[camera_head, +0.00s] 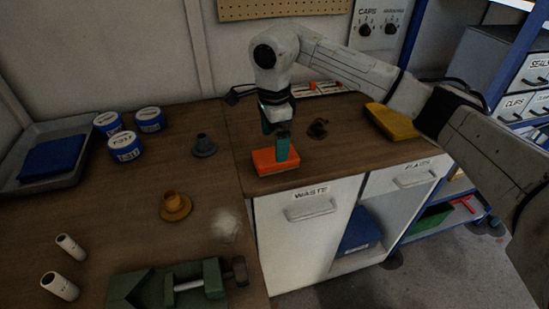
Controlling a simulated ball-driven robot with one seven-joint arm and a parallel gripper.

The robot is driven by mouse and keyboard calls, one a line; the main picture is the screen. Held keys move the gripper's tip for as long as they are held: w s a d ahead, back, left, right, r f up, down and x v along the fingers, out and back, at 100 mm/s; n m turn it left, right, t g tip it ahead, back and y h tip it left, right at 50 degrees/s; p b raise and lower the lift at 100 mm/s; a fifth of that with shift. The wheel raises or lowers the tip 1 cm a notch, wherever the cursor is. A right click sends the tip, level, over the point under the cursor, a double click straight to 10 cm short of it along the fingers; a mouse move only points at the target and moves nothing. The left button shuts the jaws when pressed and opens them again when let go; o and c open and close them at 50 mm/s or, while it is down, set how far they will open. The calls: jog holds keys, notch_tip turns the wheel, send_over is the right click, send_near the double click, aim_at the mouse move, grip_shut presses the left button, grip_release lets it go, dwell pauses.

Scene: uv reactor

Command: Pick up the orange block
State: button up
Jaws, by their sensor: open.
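The orange block (264,166) lies flat on the brown wooden worktop, near its front edge above the cabinet door marked WASTE. My gripper (278,147) points down over the block from above, its teal fingers open. One finger reaches down to the block's upper right part in the picture. Whether it touches the block cannot be told. The fingers hide part of the block's top and back.
A dark fitting (318,128) and a yellow block (391,122) sit to the right. A grey flanged part (204,146), a brass flanged part (175,206) and blue-and-white tins (125,146) stand left. A green vise (170,284) is at the front.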

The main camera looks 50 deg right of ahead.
jog(key=shift+d+f+p, duration=0.2)
jog(key=shift+f+p, duration=0.35)
jog(key=shift+f, duration=2.45)
jog(key=c, duration=1.1)
